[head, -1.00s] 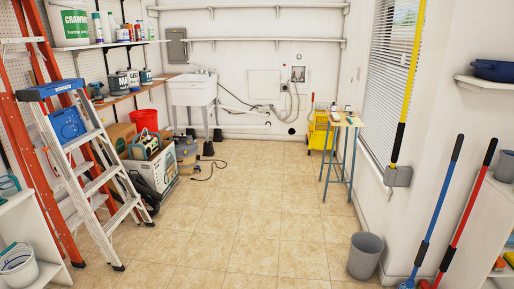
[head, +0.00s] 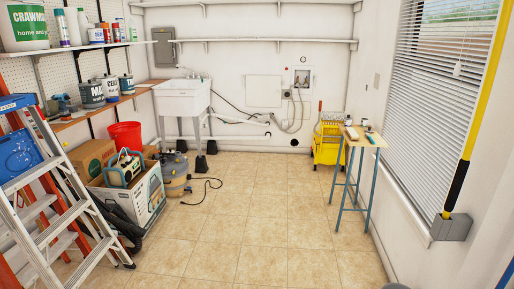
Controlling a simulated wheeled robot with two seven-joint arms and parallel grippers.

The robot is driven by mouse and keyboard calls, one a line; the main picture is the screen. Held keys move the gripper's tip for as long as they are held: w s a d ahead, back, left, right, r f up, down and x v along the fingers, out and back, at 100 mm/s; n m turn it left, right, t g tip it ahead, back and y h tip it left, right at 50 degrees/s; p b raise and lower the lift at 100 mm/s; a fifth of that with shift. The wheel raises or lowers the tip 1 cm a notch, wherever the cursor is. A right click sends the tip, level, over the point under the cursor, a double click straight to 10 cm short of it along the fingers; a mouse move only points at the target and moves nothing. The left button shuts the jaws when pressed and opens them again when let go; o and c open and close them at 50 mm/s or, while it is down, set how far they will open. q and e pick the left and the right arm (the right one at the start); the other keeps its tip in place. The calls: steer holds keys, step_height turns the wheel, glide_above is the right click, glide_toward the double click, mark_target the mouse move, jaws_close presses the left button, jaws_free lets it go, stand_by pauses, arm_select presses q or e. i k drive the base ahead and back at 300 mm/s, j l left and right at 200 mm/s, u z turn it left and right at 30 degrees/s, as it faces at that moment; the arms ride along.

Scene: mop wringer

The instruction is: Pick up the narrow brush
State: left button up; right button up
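A small tall table (head: 375,141) with a light wooden top and blue-grey legs stands at the right, in front of the far wall. Several small items lie on its top. One is a brown, brush-like item (head: 351,132) near the left edge; a small pale and dark item (head: 370,129) lies to its right. They are too small to tell which of them, if any, is the narrow brush. Neither of my grippers is in view.
A yellow mop bucket (head: 328,151) stands just left of the table. A stepladder (head: 58,205), boxes (head: 140,195) and a vacuum (head: 174,175) with a cord line the left side. A white sink (head: 183,98) is at the back left. The middle tiled floor (head: 255,220) is clear.

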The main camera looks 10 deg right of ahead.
mark_target(368, 136)
steer(key=i, duration=1.45)
steer(key=i+j, duration=0.1)
steer(key=i, duration=1.3)
steer(key=i+z, duration=0.1)
steer(key=i, duration=1.35)
steer(key=i+j+z, duration=0.1)
steer(key=i+z, duration=0.4)
steer(key=i+j+z, duration=0.2)
steer(key=z, duration=0.25)
steer(key=i+j+z, duration=0.65)
steer(key=j+z, duration=0.3)
steer(key=i+j+z, duration=0.15)
steer(key=j+z, duration=1.25)
steer(key=j, duration=0.65)
